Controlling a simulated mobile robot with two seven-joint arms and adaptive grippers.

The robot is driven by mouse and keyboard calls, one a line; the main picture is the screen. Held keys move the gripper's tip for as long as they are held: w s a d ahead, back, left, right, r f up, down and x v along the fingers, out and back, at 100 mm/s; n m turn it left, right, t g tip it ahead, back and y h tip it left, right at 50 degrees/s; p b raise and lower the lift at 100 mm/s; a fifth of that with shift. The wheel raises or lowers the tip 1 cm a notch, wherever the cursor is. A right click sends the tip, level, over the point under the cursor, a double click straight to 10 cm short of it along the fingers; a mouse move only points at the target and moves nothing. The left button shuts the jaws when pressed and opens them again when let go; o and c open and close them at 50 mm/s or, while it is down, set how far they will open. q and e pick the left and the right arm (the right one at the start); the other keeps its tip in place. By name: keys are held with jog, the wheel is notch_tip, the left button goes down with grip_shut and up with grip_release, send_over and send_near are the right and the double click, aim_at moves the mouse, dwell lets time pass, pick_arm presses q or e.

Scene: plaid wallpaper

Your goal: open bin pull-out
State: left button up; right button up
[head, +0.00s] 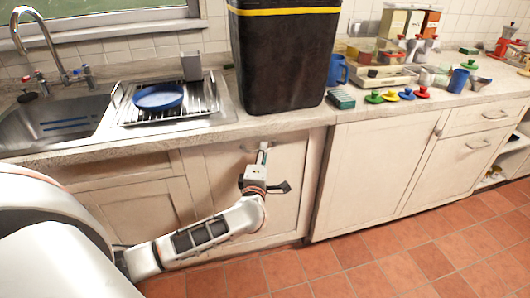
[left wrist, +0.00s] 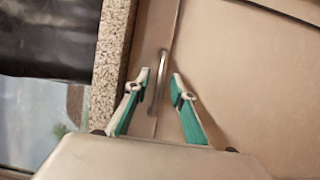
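The cream cabinet front (head: 222,180) under the counter, below the black bin, is the panel at my left gripper; it looks shut, flush with its neighbours. My left gripper (head: 262,152) is at its top edge, just under the counter. In the left wrist view the metal bar handle (left wrist: 160,75) stands between the two fingertips of my left gripper (left wrist: 162,85). The green-padded fingers are spread apart, with gaps to the handle on both sides. The handle is mostly hidden by the gripper in the head view. My right gripper is not in view.
A tall black bin with a yellow band (head: 285,60) stands on the counter (head: 205,138) directly above the panel. A sink (head: 55,125) and dish rack (head: 165,105) are to the left. The tiled floor (head: 380,262) in front of the cabinets is clear.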

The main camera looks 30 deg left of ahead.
pick_arm(q)
jog(key=shift+x, duration=0.8)
grip_shut()
jog(key=shift+d, duration=0.1)
